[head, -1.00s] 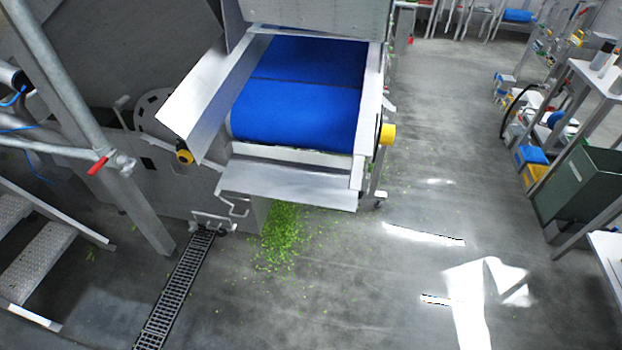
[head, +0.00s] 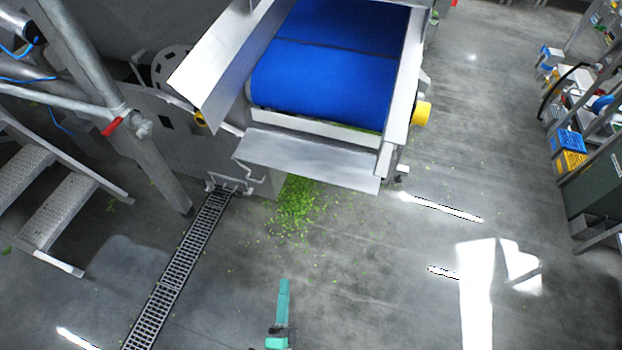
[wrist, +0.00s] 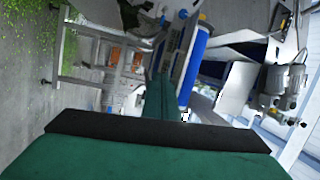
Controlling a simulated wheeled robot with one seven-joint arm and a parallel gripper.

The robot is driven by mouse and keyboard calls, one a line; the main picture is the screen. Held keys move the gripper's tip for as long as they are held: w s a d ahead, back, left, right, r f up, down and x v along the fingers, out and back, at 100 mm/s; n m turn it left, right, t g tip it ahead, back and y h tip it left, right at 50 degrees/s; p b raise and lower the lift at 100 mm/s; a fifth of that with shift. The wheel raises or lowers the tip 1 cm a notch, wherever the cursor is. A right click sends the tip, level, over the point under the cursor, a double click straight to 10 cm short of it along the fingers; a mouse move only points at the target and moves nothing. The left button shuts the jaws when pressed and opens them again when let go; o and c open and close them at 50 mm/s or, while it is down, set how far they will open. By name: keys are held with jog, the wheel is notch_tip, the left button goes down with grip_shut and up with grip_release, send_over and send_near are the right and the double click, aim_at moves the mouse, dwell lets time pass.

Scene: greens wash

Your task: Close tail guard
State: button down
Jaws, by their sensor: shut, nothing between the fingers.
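The conveyor's blue belt (head: 325,70) ends at a grey metal flap (head: 310,160), which looks like the tail guard. The flap sticks outward and slopes down below the belt's end roller, with a gap between them. A second angled metal plate (head: 225,75) stands out along the belt's left side. My teal gripper (head: 284,283) is at the bottom of the head view, in front of the flap and apart from it. It is shut and empty. In the wrist view its dark green fingers (wrist: 160,100) point towards machinery, with blue parts (wrist: 192,65) beside them.
Green leaf scraps (head: 297,210) lie on the floor under the flap. A floor drain grate (head: 180,265) runs along the left, near metal steps (head: 60,205) and a post. A yellow knob (head: 421,113) sticks out at the conveyor's right. The floor further right is clear up to a shelf.

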aim_at(308, 163)
jog(key=w+d+f+m+t+h, duration=0.1)
jog(key=w+m+t+h, duration=0.15)
jog(key=w+m, duration=0.75)
jog(key=w+d+f+m+t+h, duration=0.1)
jog(key=w+f+m+t+h, duration=0.15)
jog(key=w+m, duration=0.8)
jog(key=w+d+r+m+h, duration=0.1)
jog(key=w+d+r, duration=0.2)
jog(key=w+r, duration=0.35)
jog(key=w+d+r+m+h, duration=0.1)
jog(key=w+d+r+m, duration=0.1)
jog(key=w+d+r, duration=0.45)
jog(key=shift+n, duration=0.25)
jog(key=shift+s+a+r, duration=0.1)
jog(key=shift+s+a, duration=0.25)
jog(key=shift+a, duration=0.35)
jog(key=shift+s+a, duration=0.3)
jog(key=shift+a, duration=0.45)
jog(key=shift+s+a+r, duration=0.1)
jog(key=shift+s+a, duration=0.25)
jog(key=shift+a, duration=0.35)
jog(key=shift+a+r, duration=0.1)
jog(key=shift+r, duration=0.05)
